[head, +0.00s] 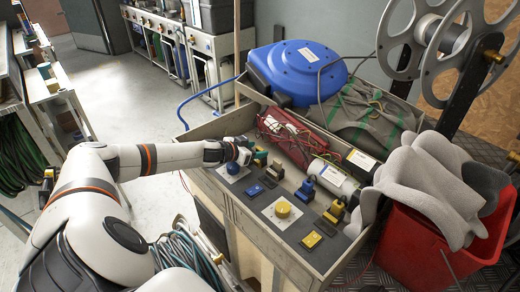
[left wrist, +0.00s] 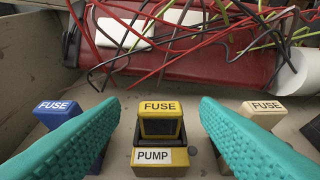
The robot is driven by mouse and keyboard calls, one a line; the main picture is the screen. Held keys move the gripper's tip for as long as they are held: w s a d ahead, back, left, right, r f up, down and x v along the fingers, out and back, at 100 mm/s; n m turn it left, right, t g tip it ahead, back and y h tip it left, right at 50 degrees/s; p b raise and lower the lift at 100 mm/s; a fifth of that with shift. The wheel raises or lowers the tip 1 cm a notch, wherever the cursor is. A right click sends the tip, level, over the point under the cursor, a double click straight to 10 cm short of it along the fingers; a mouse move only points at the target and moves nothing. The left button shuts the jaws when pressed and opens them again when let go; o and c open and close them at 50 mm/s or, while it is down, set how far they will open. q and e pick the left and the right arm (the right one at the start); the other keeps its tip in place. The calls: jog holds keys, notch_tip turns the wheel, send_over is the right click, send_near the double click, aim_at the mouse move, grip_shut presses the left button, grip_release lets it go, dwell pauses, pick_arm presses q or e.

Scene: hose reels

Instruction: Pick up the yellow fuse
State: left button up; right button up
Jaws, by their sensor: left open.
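The yellow fuse (left wrist: 160,108), lettered FUSE, stands upright in a yellow holder (left wrist: 145,158) labelled PUMP. In the left wrist view it is between the two teal fingers of my left gripper (left wrist: 160,118). The fingers are open, with a visible gap on each side of the fuse. In the head view my left gripper (head: 243,154) is at the far left end of the console's fuse row and largely hides this fuse. My right gripper is not in view.
A blue fuse (left wrist: 57,107) and a cream fuse (left wrist: 263,108) flank the fingers closely. The console panel (head: 270,222) bears knobs and switches. A red bucket (head: 425,243) with grey cloth stands right.

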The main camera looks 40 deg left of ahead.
pick_arm(q)
jog(key=shift+w, duration=0.1)
jog(key=c, duration=1)
jog(key=shift+c, duration=0.3)
